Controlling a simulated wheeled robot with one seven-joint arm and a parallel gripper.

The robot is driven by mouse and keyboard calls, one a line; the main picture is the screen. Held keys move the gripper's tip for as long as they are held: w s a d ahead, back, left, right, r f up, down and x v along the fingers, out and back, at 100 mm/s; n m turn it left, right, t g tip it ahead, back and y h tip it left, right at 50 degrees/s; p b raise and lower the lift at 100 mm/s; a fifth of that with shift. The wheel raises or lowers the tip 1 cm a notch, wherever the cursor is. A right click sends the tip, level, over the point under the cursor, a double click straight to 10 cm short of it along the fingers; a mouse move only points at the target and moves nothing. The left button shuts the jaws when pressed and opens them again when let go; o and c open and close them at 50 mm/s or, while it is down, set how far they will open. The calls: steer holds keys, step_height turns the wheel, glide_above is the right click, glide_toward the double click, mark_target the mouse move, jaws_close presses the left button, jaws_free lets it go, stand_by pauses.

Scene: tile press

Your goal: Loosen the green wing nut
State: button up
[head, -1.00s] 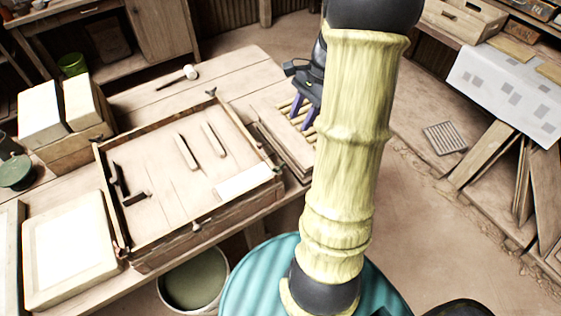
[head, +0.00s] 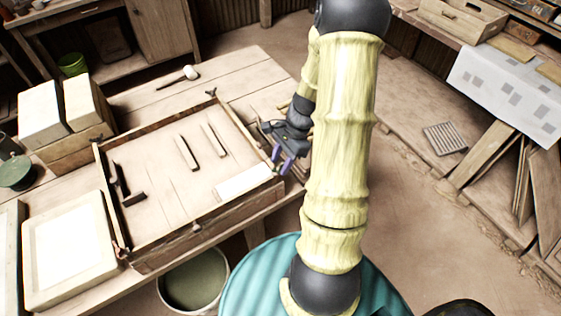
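The tile press is a shallow wooden frame (head: 160,250) on the workbench, with a pale bed inside. A small dark fitting (head: 211,93) stands at its back corner, and a small pale fitting (head: 197,227) sits on its front side. They are too small to tell whether either is a wing nut. I cannot make out a green wing nut; one near my gripper could be hidden. My gripper (head: 281,160) has purple fingers that look apart, pointing down at the right side of the frame. I cannot tell whether it touches anything.
Two narrow bars (head: 187,153) and a white strip (head: 244,180) lie in the bed. A mallet (head: 190,73) lies behind the frame, pale blocks (head: 89,102) stand at left, and a framed white panel (head: 66,243) lies front left. A bucket (head: 195,280) stands below the bench.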

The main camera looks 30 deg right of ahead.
steer(key=shift+a+f, duration=0.15)
steer(key=shift+f, duration=0.25)
jaws_close()
